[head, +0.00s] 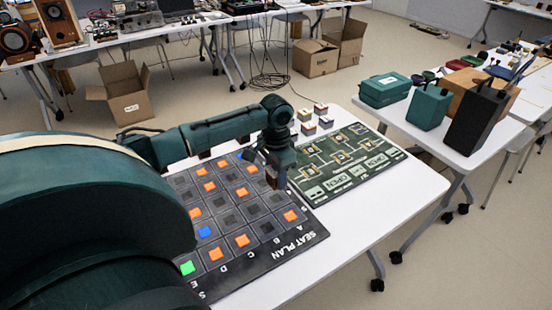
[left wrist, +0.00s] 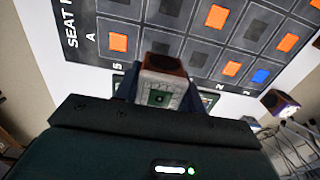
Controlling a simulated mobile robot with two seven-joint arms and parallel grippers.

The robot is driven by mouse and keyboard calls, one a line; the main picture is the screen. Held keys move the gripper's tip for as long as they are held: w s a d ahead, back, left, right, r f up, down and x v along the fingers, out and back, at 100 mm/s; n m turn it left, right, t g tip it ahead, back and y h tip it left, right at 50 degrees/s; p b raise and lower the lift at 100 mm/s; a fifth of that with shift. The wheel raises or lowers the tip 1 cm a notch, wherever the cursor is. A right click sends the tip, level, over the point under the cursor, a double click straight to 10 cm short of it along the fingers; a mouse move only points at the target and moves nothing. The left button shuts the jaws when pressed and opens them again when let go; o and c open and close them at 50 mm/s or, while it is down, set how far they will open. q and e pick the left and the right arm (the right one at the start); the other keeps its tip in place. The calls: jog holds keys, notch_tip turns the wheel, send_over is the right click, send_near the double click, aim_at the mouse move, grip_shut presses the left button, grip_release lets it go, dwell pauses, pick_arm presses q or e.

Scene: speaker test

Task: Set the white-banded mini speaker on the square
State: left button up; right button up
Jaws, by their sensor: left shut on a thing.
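My left gripper (head: 272,178) is over the right side of the dark SEAT PLAN board (head: 285,252), shut on a small block. In the left wrist view the held block (left wrist: 160,85) shows a brown-red face and a pale side around a dark green square. I cannot tell for sure whether it is the white-banded mini speaker, or whether it touches the board. Several small speaker-like blocks (head: 308,128) stand behind the green board; one purple block (left wrist: 281,102) shows in the left wrist view. The SEAT PLAN board has orange squares (head: 290,216), a blue square (head: 204,232) and a green square (head: 187,267).
A green printed board (head: 378,174) lies beside the SEAT PLAN board on the white table (head: 335,236). A side table to the right holds a green case (head: 385,89), a green box (head: 428,107) and a black box (head: 478,120). Cardboard boxes (head: 127,93) stand on the floor.

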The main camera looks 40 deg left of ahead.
aim_at(276, 199)
pick_arm(q)
jog(key=shift+f, duration=3.1)
pick_arm(e)
jog(key=shift+f, duration=0.3)
pick_arm(q)
jog(key=o, duration=1.1)
jog(key=shift+f, duration=0.1)
notch_tip(276, 199, up, 12)
jog(key=shift+r+p, duration=0.15)
jog(key=shift+p, duration=0.15)
pick_arm(e)
jog(key=shift+s+r, duration=0.1)
jog(key=shift+d+r, duration=0.1)
jog(key=shift+r, duration=0.05)
